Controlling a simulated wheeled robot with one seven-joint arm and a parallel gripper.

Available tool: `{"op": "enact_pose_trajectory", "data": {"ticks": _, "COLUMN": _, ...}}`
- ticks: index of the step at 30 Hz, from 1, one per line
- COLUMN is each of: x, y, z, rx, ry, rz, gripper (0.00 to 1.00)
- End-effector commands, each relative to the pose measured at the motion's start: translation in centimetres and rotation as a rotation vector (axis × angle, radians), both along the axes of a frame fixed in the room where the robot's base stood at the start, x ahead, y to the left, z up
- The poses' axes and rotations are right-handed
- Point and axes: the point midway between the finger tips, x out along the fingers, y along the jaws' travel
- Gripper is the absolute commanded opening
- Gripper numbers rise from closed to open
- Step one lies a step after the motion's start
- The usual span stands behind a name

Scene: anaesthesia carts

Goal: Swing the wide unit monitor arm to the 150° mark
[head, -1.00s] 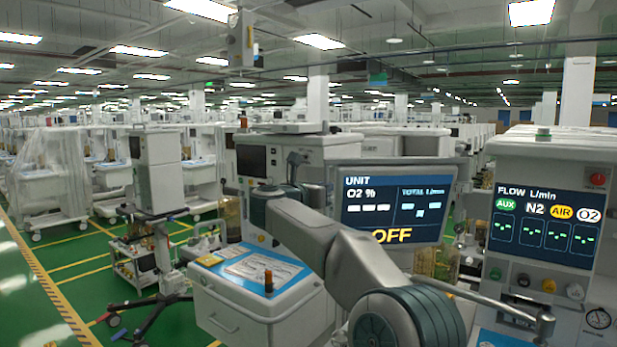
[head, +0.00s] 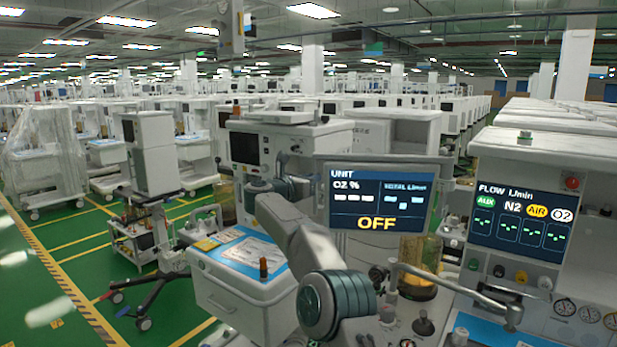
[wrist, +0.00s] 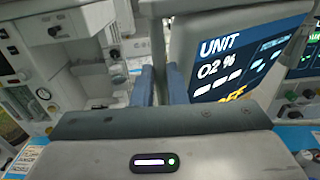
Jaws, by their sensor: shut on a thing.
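The wide unit monitor (head: 377,197), a grey-framed screen reading UNIT, O2 % and OFF, stands in the middle of the head view, left of the flow panel. In the wrist view its screen (wrist: 235,60) fills the upper right. My gripper (wrist: 160,75) is shut at the monitor's left edge, its two blue-grey fingers close together with a pale part between them. In the head view my gripper (head: 291,187) is small, just left of the monitor. The monitor's supporting arm and the 150° mark cannot be made out.
The flow panel (head: 524,220) stands close to the monitor's right. A white cart (head: 245,283) with a blue top is below left of my arm. A glass canister (head: 420,255) is below the monitor. Green floor (head: 60,240) is clear at far left.

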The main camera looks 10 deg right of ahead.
Motion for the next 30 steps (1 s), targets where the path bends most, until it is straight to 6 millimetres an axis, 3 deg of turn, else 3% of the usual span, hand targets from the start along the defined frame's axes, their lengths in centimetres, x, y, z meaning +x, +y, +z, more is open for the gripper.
{"op": "enact_pose_trajectory", "data": {"ticks": 9, "x": 0.0, "y": 0.6, "z": 0.2, "rx": -0.001, "ry": -0.002, "rz": 0.013, "gripper": 0.0}}
{"op": "enact_pose_trajectory", "data": {"ticks": 10, "x": 0.0, "y": 0.6, "z": 0.2, "rx": -0.001, "ry": -0.002, "rz": 0.013, "gripper": 0.15}}
{"op": "enact_pose_trajectory", "data": {"ticks": 12, "x": 0.0, "y": 0.6, "z": 0.2, "rx": -0.001, "ry": -0.002, "rz": 0.012, "gripper": 0.34}}
{"op": "enact_pose_trajectory", "data": {"ticks": 22, "x": -0.1, "y": -0.4, "z": 0.0, "rx": -0.001, "ry": -0.001, "rz": -0.003, "gripper": 0.34}}
{"op": "enact_pose_trajectory", "data": {"ticks": 30, "x": -2.5, "y": 2.0, "z": -0.3, "rx": 0.0, "ry": -0.003, "rz": -0.002, "gripper": 0.34}}
